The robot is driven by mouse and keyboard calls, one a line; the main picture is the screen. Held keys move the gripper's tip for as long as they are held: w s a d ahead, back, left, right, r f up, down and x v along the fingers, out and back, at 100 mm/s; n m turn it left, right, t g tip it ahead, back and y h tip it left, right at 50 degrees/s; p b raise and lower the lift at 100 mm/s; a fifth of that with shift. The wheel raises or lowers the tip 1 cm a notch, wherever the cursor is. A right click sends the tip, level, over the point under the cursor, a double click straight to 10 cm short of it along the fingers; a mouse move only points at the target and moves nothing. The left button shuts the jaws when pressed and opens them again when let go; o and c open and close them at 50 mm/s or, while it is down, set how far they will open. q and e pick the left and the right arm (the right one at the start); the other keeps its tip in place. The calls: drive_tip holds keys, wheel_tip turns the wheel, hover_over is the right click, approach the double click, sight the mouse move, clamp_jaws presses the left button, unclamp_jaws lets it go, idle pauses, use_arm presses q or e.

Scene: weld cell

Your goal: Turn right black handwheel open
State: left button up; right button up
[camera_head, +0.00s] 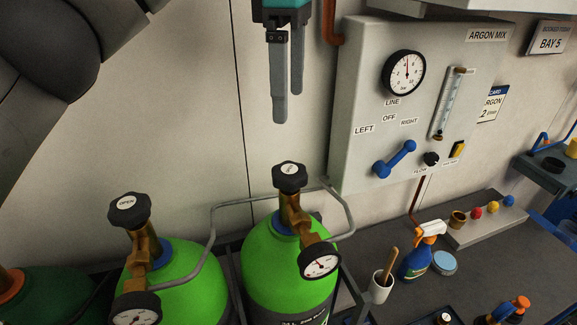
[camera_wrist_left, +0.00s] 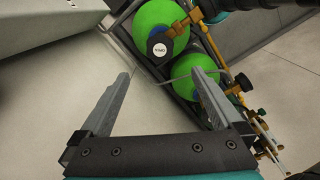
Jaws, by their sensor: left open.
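The right black handwheel (camera_head: 290,176) sits on top of a brass valve on the right green cylinder (camera_head: 287,262); a white label is on its cap. My left gripper (camera_head: 288,108) points down, open and empty, above the handwheel and apart from it. In the left wrist view, a labelled black handwheel (camera_wrist_left: 160,47), seemingly the right one, shows beyond the gap between the open fingers (camera_wrist_left: 161,73). The left black handwheel (camera_head: 128,210), marked OPEN, sits on the left green cylinder (camera_head: 180,285). My right gripper is not in view.
A grey argon panel (camera_head: 355,85) with a gauge and blue lever (camera_head: 395,158) stands right of the gripper. A metal guard rail (camera_head: 213,235) runs around the cylinders. A pressure gauge (camera_head: 320,262) juts forward below the right handwheel. A spray bottle (camera_head: 418,255) stands on the dark bench.

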sight(289, 169)
use_arm(q)
wheel_tip(289, 169, down, 13)
drive_tip(key=shift+w+f+p, duration=0.1)
drive_tip(key=shift+f+p, duration=0.1)
drive_tip(key=shift+p, duration=0.15)
drive_tip(key=c, duration=1.3)
